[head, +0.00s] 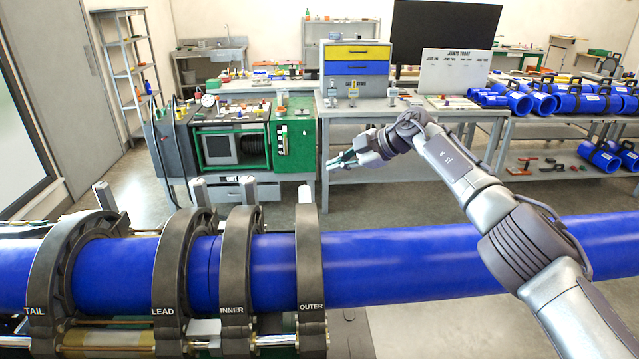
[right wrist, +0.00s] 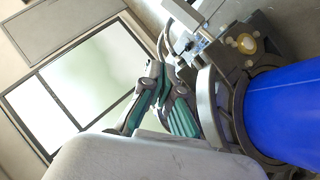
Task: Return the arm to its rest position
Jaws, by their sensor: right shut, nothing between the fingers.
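My right arm comes in from the lower right of the head view and reaches over the blue pipe (head: 400,268). My right gripper (head: 338,163) is shut and empty, held in the air beyond the pipe and pointing left, in front of the grey workbench. In the right wrist view its green-padded fingers (right wrist: 155,112) show close together with nothing between them. The dark clamp rings marked TAIL (head: 60,262), LEAD (head: 172,285), INNER (head: 238,282) and OUTER (head: 310,275) surround the pipe. The right wrist view also shows the blue pipe (right wrist: 285,115) in a clamp. My left gripper is out of view.
A control unit with green panels (head: 285,150) stands behind the pipe. A workbench (head: 345,108) holds a yellow-and-blue drawer box (head: 357,68) and a white sign (head: 455,72). Blue pipe pieces (head: 570,100) lie on the right-hand bench. Open floor shows at left.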

